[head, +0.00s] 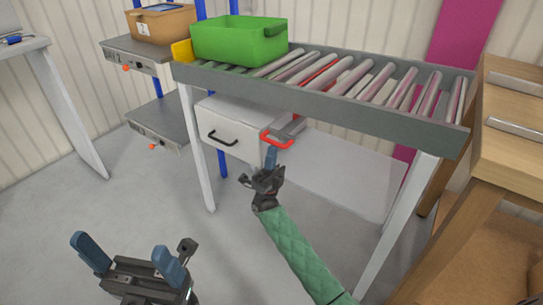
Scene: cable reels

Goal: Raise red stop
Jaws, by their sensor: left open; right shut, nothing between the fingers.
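A red U-shaped handle (277,139) sits on a grey bracket below the front rail of the roller conveyor (315,93). A thin red bar (319,76) lies between the rollers, roughly level with them. My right gripper (271,153) is shut and empty, its blue fingertips pointing up just under the red handle. I cannot tell whether they touch it. My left gripper (127,247) is open and empty, low at the left over the floor, well apart from the conveyor.
A green bin (238,43) stands on the conveyor's left end by a yellow plate (182,51). A white drawer unit (232,129) with a black handle hangs below. A wooden bench (513,135) stands at right. A cardboard box (160,25) sits on a shelf at back left.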

